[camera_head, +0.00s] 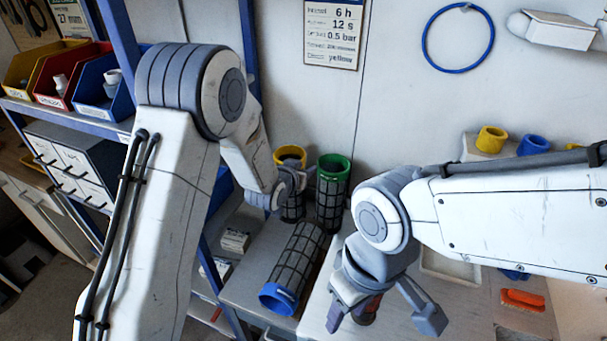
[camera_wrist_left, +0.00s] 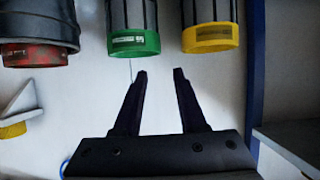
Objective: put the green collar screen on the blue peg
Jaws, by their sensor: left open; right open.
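The green collar screen (camera_head: 328,205) stands upright on the grey bench, its green collar on top. Its green collar also shows in the left wrist view (camera_wrist_left: 133,43), ahead and left of the fingers. My left gripper (camera_head: 298,178) is open and empty, close to the left of the green collar screen; in its wrist view (camera_wrist_left: 161,72) the fingertips point between the green and yellow collars. A short blue cylinder (camera_head: 534,146), apparently the blue peg, is at the back right. My right gripper (camera_head: 384,316) is open over the front of the bench.
A yellow collar screen (camera_head: 290,152) stands behind my left gripper, partly hidden. A blue collar screen (camera_head: 300,252) lies on the bench. A yellow cylinder (camera_head: 490,139) is beside the blue one. A dark reddish object (camera_head: 369,308) is under my right gripper. An orange brush (camera_head: 522,300) lies right.

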